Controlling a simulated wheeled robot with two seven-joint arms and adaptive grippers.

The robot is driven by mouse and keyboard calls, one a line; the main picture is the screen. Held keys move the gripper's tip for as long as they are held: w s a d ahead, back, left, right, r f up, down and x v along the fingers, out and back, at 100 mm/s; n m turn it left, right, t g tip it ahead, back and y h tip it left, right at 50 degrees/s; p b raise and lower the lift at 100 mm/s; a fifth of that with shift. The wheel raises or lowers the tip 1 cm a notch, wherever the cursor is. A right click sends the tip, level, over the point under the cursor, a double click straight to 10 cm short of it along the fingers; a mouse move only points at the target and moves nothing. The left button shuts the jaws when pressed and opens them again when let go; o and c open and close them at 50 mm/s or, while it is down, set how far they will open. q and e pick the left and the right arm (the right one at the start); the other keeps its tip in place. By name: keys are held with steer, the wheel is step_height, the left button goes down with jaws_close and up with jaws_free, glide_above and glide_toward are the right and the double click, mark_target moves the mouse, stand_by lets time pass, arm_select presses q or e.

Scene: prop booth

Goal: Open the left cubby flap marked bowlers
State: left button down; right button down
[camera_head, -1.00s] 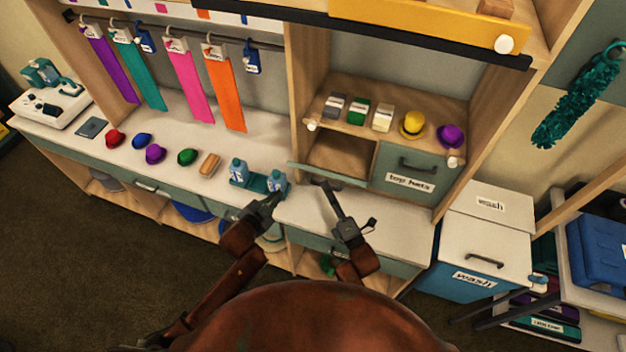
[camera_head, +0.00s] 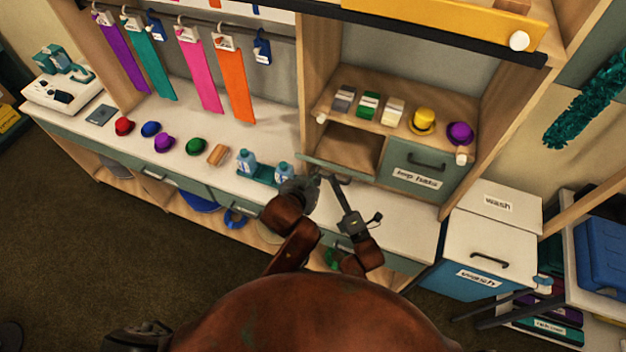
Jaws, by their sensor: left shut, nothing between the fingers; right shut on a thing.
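The left cubby (camera_head: 351,146) in the wooden shelf unit shows an open front with a bare wooden inside. Its grey-green flap (camera_head: 361,177) is folded down at the cubby's lower front and seen nearly edge-on; its bowlers label is not visible. My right gripper (camera_head: 329,181) is shut at the flap's dark handle, which it appears to hold; the fingertips are small and partly hidden. My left gripper (camera_head: 313,181) is shut and empty, just left of the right gripper, by the flap's left part. I cannot tell whether it touches the flap.
The closed top hats flap (camera_head: 418,168) is to the right. Hats and folded cloths stand on the shelf above. Two blue bottles (camera_head: 247,161) in a teal caddy stand close left of my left gripper. Several small hats line the counter. A wash bin (camera_head: 490,240) stands at right.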

arm_select(q)
steer(key=x, duration=0.5)
steer(key=shift+w+d+f, duration=0.1)
steer(key=shift+w+f, duration=0.15)
steer(key=shift+w, duration=0.05)
steer(key=shift+s+f, duration=0.1)
arm_select(e)
steer(key=c, duration=2)
jaws_free()
arm_select(q)
steer(key=shift+s+f, duration=0.4)
steer(key=shift+f, duration=0.05)
